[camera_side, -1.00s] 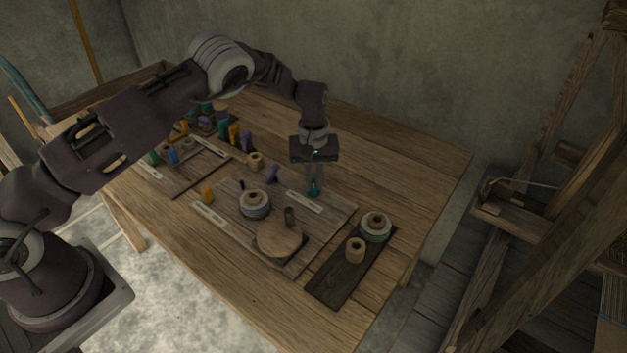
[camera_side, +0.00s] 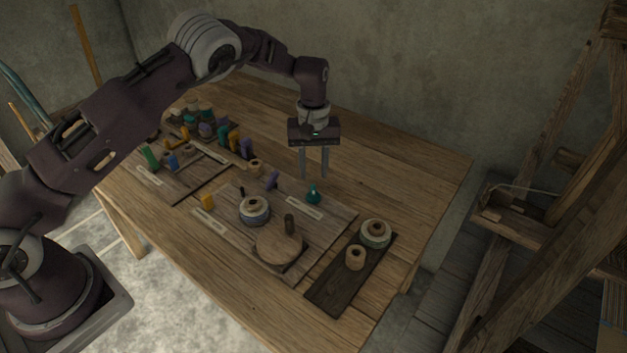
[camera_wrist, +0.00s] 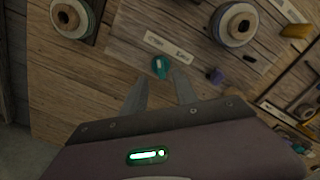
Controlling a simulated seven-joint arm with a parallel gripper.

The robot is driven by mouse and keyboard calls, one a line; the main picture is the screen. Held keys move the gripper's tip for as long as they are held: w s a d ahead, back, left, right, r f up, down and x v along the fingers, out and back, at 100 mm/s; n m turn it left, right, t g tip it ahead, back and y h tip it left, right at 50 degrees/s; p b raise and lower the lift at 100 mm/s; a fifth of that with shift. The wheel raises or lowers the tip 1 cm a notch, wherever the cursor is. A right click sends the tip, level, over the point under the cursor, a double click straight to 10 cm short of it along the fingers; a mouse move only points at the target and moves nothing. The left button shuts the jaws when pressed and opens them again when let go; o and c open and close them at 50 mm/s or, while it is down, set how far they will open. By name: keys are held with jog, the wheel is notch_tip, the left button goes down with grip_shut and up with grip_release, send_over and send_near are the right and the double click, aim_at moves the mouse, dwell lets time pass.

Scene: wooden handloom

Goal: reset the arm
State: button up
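My gripper (camera_side: 313,177) hangs above the table, pointing down, with its two fingers apart and nothing between them. A small teal spool (camera_side: 313,196) stands on the board's edge just below and beyond the fingertips. In the wrist view the teal spool (camera_wrist: 160,67) shows ahead of the open fingers (camera_wrist: 163,88), apart from them. The wooden table (camera_side: 400,150) lies under the arm.
A dark tray (camera_side: 335,285) at right holds two spools. Several coloured spools crowd the far left. A loom frame (camera_side: 540,190) stands at right.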

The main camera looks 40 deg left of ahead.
jog(key=shift+r, duration=0.3)
jog(key=shift+r, duration=0.1)
jog(key=s+r+m+t, duration=0.1)
jog(key=s+r, duration=0.4)
jog(key=r, duration=0.3)
jog(key=s+r+m+t+h, duration=0.1)
jog(key=s+r, duration=0.4)
jog(key=r, duration=0.3)
jog(key=s+r+m+t, duration=0.1)
jog(key=s+r, duration=0.4)
jog(key=r, duration=0.3)
jog(key=s+a+m+t+y, duration=0.1)
jog(key=s+m, duration=0.4)
jog(key=s, duration=1.8)
jog(key=shift+s+r+t, duration=0.15)
jog(key=shift+r+t, duration=0.25)
jog(key=shift+t, duration=0.4)
jog(key=shift+a, duration=0.1)
